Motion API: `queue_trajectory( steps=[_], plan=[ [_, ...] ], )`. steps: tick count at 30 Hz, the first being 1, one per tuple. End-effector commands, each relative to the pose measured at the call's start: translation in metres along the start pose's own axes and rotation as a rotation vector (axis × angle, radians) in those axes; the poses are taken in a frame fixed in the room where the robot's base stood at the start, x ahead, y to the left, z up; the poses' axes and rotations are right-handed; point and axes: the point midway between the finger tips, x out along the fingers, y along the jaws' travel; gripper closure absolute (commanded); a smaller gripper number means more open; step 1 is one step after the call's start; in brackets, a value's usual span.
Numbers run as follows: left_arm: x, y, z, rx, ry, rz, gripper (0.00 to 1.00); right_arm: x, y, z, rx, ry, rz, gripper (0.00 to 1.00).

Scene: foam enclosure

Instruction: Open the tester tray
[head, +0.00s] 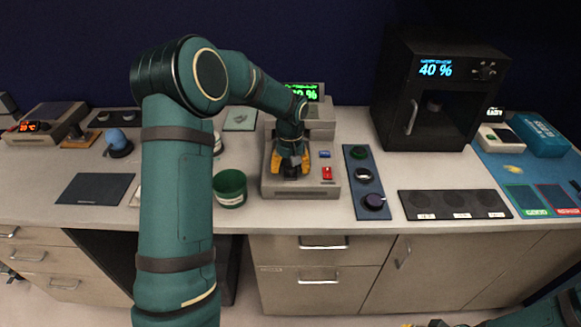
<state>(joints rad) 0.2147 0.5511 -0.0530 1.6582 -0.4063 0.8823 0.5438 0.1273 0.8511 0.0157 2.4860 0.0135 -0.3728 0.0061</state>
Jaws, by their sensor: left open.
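The tester (328,192) is a grey box on the bench, with a red switch, a small blue part and a raised back section carrying a green percentage display. I cannot make out the tray's edges or whether it is open, because my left arm and gripper cover much of the top. My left gripper (291,166) points down over the tester's top with its yellow fingers apart. I cannot tell whether it touches the tester. Only a sliver of my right gripper (428,324) shows at the bottom edge, too little to tell its state.
A green cup (230,190) stands just left of the tester. A blue strip with round pieces (352,180) lies close on its right, and a black three-spot pad (455,205) beyond. A black oven-like cabinet (392,118) reading 40 % stands behind right.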

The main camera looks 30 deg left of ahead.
Motion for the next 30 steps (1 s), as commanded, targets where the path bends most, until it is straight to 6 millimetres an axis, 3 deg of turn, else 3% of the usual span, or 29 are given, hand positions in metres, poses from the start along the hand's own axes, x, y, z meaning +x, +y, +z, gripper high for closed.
queue_trajectory(
  steps=[5,21,30],
  plan=[
    [-0.011,0.000,-0.001,0.000,0.002,0.000,0.41,0.000,0.000,0.000,0.000,0.000,0.000,1.00],
    [-0.107,0.000,-0.001,0.000,0.003,0.001,0.41,0.000,0.000,0.000,0.000,0.000,0.000,1.00],
    [-0.120,0.000,0.000,0.001,0.000,0.000,0.41,0.000,0.000,0.000,0.000,0.000,0.000,1.00]
  ],
)
